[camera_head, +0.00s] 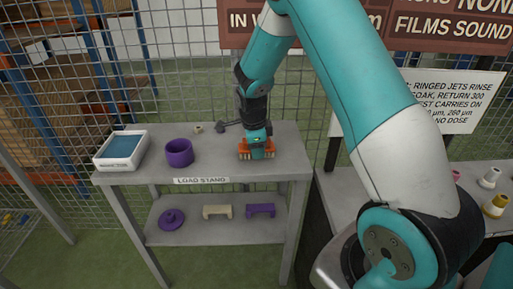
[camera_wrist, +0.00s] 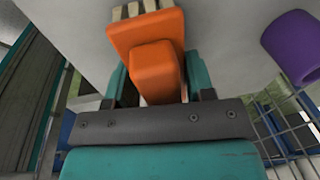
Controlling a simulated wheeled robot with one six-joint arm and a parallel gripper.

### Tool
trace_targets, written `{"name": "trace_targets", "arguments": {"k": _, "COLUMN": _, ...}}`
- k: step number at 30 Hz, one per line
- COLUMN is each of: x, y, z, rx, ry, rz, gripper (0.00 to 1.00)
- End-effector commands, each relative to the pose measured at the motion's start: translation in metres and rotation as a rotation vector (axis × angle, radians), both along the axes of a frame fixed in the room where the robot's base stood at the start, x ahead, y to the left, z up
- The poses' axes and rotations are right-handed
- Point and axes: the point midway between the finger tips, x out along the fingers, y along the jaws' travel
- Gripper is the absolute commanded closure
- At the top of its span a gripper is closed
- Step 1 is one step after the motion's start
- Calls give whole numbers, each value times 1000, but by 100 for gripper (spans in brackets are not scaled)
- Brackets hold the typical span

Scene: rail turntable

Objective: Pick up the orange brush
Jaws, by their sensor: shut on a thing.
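The orange brush (camera_head: 243,148) is at the right part of the load stand's top (camera_head: 215,168), with its pale bristles pointing down. In the wrist view the orange brush (camera_wrist: 147,35) shows its block and raised handle, with cream bristles at the top edge. My gripper (camera_head: 257,146) comes down from above and is shut on the brush's handle. In the wrist view its teal fingers (camera_wrist: 152,84) stand on both sides of the handle. I cannot tell whether the bristles touch the stand top.
A purple cup (camera_head: 179,153) and a white tray with a blue inside (camera_head: 121,150) stand to the left. A dark tool (camera_head: 229,126) lies behind. The lower shelf (camera_head: 190,232) holds purple and cream parts. Wire mesh fence (camera_head: 180,80) closes the back.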

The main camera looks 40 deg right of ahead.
Motion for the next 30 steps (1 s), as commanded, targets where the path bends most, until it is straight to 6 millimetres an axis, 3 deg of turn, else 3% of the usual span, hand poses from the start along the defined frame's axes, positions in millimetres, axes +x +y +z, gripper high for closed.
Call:
{"name": "trace_targets", "arguments": {"k": 14, "x": -3, "y": 3, "z": 70, "rx": -1, "ry": -3, "rz": 1, "gripper": 76}}
{"name": "trace_targets", "arguments": {"k": 30, "x": -118, "y": 81, "z": 66, "rx": -1, "ry": -1, "rz": 5, "gripper": 76}}
